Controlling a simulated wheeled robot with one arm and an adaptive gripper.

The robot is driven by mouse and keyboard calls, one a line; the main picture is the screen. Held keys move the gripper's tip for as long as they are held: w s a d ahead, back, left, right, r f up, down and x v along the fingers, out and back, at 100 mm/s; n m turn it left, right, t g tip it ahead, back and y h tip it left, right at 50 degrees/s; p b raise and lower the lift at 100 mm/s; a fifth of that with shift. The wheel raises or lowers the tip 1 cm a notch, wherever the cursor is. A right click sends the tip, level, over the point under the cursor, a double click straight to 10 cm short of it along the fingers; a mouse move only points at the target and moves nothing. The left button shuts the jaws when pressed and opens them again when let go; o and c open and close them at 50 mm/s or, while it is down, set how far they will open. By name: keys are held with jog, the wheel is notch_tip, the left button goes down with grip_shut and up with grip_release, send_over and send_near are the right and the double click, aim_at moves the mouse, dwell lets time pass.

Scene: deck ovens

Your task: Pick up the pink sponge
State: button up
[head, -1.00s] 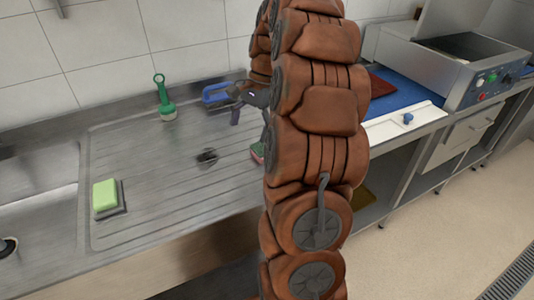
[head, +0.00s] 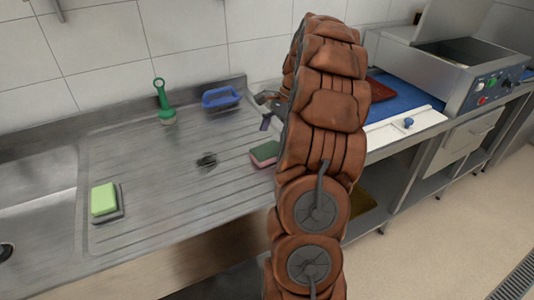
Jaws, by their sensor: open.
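The pink sponge (head: 263,155) lies on the ridged steel drainboard, just left of my arm in the head view. It shows a dark green upper face and a pink side, and my arm may hide its right end. My gripper (head: 266,112) is open and empty. In the picture it is above and behind the sponge, apart from it. My arm partly hides the gripper.
A light green sponge on a grey pad (head: 106,203) lies at the left of the drainboard (head: 150,180). A small dark object (head: 206,161) lies mid-board. A red tray (head: 381,91) is at right.

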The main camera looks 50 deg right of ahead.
aim_at(268, 149)
jog(key=shift+p+x, duration=0.75)
jog(key=shift+x, duration=1.65)
jog(key=shift+w+a, duration=0.1)
jog(key=shift+a, duration=0.05)
jog(key=shift+f, duration=0.25)
jog(key=shift+c, duration=0.4)
jog(key=c, duration=0.7)
